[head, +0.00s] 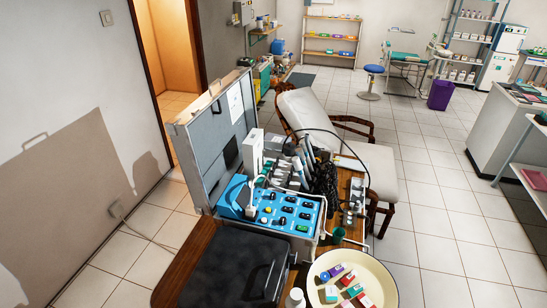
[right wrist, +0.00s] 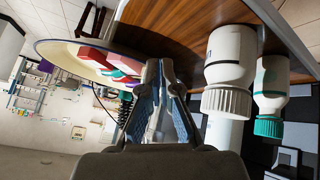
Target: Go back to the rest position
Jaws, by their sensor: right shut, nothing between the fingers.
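My right gripper (right wrist: 160,66) shows only in the right wrist view. Its fingers are together and hold nothing. They point toward the wooden table top, between a cream tray (right wrist: 58,52) on the left and white bottles on the right. Whether the fingertips touch anything is unclear. The head view shows neither gripper. My left gripper is in no view. In the head view the same round cream tray (head: 384,272) stands at the bottom right, with several small coloured boxes (head: 344,281) in it.
An open portable dental case (head: 213,133) with a blue control panel (head: 285,214) stands on the wooden table (head: 182,262). White bottles (right wrist: 229,72) stand close to my right gripper. A dental chair (head: 308,112) is behind. The tiled floor at right (head: 435,225) is clear.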

